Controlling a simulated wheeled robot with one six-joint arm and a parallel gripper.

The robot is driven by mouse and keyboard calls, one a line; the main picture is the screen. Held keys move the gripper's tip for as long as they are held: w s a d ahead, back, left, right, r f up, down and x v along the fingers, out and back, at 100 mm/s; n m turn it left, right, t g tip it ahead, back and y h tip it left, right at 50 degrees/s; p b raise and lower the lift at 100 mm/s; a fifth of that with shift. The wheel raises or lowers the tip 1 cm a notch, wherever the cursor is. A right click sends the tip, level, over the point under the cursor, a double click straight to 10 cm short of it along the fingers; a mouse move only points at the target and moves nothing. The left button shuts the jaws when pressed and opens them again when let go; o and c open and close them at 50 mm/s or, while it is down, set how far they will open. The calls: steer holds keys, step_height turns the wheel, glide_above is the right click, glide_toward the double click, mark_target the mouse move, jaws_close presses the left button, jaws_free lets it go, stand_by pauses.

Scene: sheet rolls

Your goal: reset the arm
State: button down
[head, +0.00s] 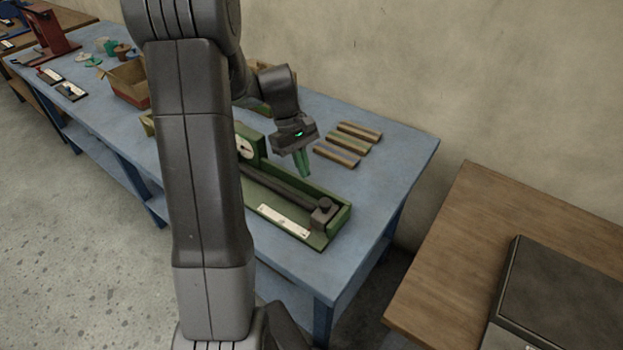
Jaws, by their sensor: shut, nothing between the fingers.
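My arm rises in the front of the head view and bends over the blue table (400,165). My gripper (304,172) hangs fingers down above the right part of a green tray-like device (343,219). Its green fingers are together with nothing between them. Whether the fingertips touch the device cannot be told. The device has a dark bar, a white scale strip, a dial and a dark block at its right end. My arm hides its left part.
Several brown strips (352,143) lie behind my gripper, near the wall. An open cardboard box (128,88) stands left of my arm. A red stand (48,36) is at the far left. A wooden table (460,245) with a dark flat box (560,300) is at right.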

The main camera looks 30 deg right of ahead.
steer(key=v, duration=0.6)
steer(key=shift+r, duration=0.25)
steer(key=shift+s+a+f, duration=0.1)
steer(key=x, duration=0.9)
steer(key=shift+s+f, duration=0.1)
steer(key=shift+s, duration=0.05)
steer(key=shift+s+d+f, duration=0.1)
steer(key=shift+s+f, duration=0.05)
steer(key=shift+s, duration=0.65)
steer(key=shift+s+d+f, duration=0.1)
steer(key=shift+s+f, duration=0.05)
steer(key=shift+s, duration=0.7)
steer(key=shift+r, duration=0.1)
